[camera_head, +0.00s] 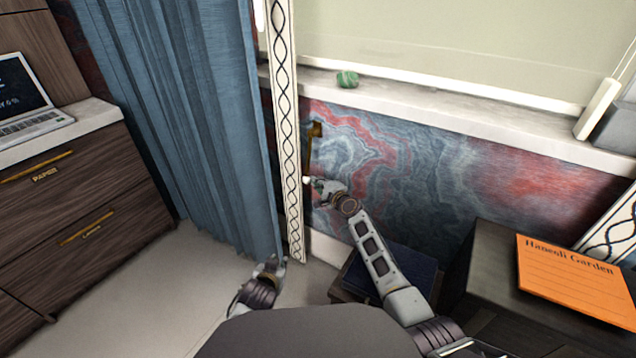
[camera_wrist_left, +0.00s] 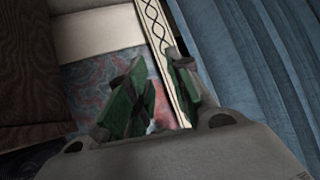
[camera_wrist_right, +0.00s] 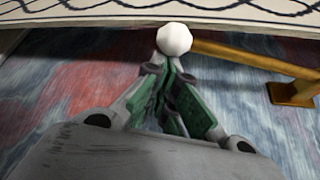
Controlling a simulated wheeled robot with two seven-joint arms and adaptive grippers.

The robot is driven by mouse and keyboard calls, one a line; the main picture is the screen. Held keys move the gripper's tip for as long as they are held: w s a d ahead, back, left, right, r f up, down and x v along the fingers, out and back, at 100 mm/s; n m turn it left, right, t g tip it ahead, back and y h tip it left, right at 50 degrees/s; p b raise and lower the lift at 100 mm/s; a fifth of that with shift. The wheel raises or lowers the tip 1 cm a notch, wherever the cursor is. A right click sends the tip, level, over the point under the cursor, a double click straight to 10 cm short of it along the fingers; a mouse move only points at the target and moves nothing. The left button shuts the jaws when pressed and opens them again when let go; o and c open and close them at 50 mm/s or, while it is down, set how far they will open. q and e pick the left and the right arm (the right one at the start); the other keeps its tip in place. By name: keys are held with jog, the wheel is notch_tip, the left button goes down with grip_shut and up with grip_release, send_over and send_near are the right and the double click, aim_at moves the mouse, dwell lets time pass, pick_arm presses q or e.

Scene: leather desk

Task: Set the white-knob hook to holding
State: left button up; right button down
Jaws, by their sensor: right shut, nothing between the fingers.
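The hook is a brass arm (camera_head: 308,155) on a wall bracket (camera_head: 315,129), beside the patterned white trim. In the head view the arm runs down from the bracket to a white knob (camera_head: 306,180). In the right wrist view the white knob (camera_wrist_right: 174,39) is just beyond the fingertips, with the brass arm (camera_wrist_right: 240,53) running right to its bracket (camera_wrist_right: 292,92). My right gripper (camera_head: 316,185) is shut and empty at the knob; I cannot tell whether it touches. My left gripper (camera_head: 270,262) is low by the curtain's bottom; in its wrist view the fingers (camera_wrist_left: 155,65) are apart and empty.
A blue curtain (camera_head: 180,110) hangs left of the trim strip (camera_head: 285,130). A sill (camera_head: 430,100) with a small green object (camera_head: 347,79) runs above the marbled wall. Dark drawers (camera_head: 80,200) stand left; a dark cabinet with an orange sheet (camera_head: 575,280) stands right.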

pick_arm(q)
jog(key=s+a+f+n+g+h, duration=0.1)
jog(key=s+a+f+g, duration=0.1)
jog(key=s, duration=0.9)
jog(key=s+a+f+g+h, duration=0.1)
jog(key=s+a+f, duration=0.1)
jog(key=s, duration=0.9)
jog(key=shift+s+a+f+n+g+h, duration=0.25)
jog(key=shift+s+f+n+g+h, duration=0.15)
jog(key=shift+f, duration=0.4)
